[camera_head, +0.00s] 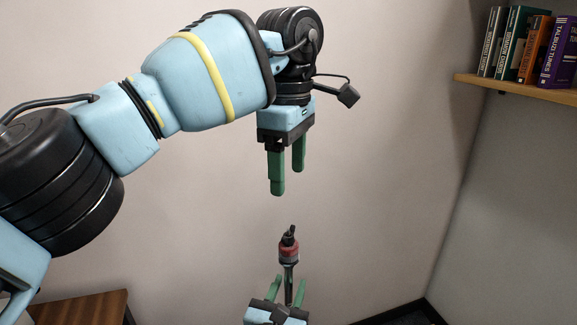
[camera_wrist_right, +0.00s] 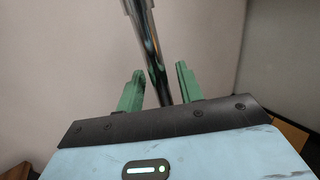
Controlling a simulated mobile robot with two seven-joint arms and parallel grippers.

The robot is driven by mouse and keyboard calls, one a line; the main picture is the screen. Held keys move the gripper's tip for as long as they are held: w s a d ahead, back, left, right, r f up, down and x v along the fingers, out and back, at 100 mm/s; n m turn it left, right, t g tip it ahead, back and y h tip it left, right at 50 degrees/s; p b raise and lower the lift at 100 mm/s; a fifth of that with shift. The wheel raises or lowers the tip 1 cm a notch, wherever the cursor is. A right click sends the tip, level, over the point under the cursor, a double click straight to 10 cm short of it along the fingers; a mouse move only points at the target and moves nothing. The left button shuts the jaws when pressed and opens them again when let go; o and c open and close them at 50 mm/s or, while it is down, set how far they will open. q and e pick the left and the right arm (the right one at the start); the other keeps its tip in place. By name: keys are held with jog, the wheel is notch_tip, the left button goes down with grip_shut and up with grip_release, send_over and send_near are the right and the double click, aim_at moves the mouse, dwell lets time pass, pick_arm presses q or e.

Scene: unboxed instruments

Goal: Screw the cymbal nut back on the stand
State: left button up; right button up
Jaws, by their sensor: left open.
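The stand's upright metal rod (camera_head: 288,283) is at the lower middle of the head view. A red part (camera_head: 289,250) sits around its top, with a small dark piece (camera_head: 289,235) above it. I cannot tell whether that piece is the cymbal nut. My left gripper (camera_head: 288,181) points down, open and empty, a clear gap above the stand's top. My right gripper (camera_head: 287,288) is low at the rod. In the right wrist view, the chrome rod (camera_wrist_right: 148,45) runs between the spread fingers of this gripper (camera_wrist_right: 159,70), with gaps showing on both sides. I see no cymbal.
A wooden shelf (camera_head: 520,86) with several books (camera_head: 535,48) is on the wall at the upper right. A brown wooden surface (camera_head: 82,308) shows at the lower left. The space around the stand's top is clear, with a plain wall behind.

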jog(key=shift+s+f, duration=0.1)
jog(key=shift+s, duration=0.05)
jog(key=shift+s+a, duration=0.1)
jog(key=shift+s, duration=0.2)
jog(key=v, duration=0.7)
